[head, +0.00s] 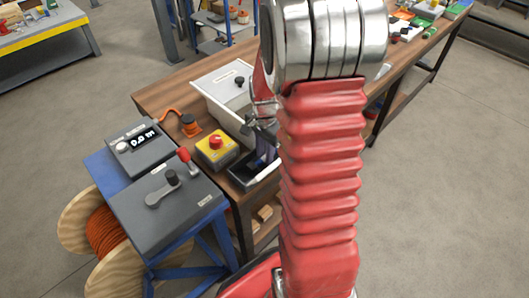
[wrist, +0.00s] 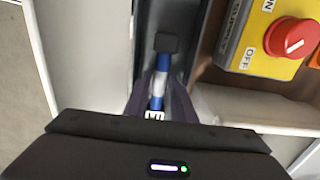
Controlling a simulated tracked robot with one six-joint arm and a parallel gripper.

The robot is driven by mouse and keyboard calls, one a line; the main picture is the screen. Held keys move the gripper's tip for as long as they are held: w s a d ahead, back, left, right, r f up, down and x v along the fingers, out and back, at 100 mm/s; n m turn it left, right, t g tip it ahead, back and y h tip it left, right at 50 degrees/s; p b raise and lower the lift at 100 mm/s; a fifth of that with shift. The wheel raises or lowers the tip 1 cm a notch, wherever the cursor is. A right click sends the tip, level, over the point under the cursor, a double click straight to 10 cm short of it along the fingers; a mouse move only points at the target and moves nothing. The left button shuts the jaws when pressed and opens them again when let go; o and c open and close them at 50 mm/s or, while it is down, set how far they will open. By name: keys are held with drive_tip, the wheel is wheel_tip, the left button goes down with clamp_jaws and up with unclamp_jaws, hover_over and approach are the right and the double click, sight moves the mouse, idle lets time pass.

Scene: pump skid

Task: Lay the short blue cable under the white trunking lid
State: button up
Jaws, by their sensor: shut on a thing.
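My gripper (wrist: 160,98) is shut on the short blue cable (wrist: 162,63), which has a black end block and a white band with a printed label. The cable points away from my gripper, over a dark grey tray or channel; I cannot tell whether it touches the bottom. In the head view my gripper (head: 265,145) is partly hidden behind my arm, above a black open tray (head: 242,180).
A yellow box with a red stop button (head: 216,149) stands close to the left of the tray, and shows at right in the wrist view (wrist: 262,32). An orange plug with cable (head: 189,125) lies behind it. A grey lever panel (head: 165,205) is at left.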

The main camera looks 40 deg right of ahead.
drive_tip(key=shift+f, duration=0.15)
drive_tip(key=o, duration=1.1)
wheel_tip(320, 180, up, 14)
drive_tip(key=shift+f, duration=0.15)
idle(1.2)
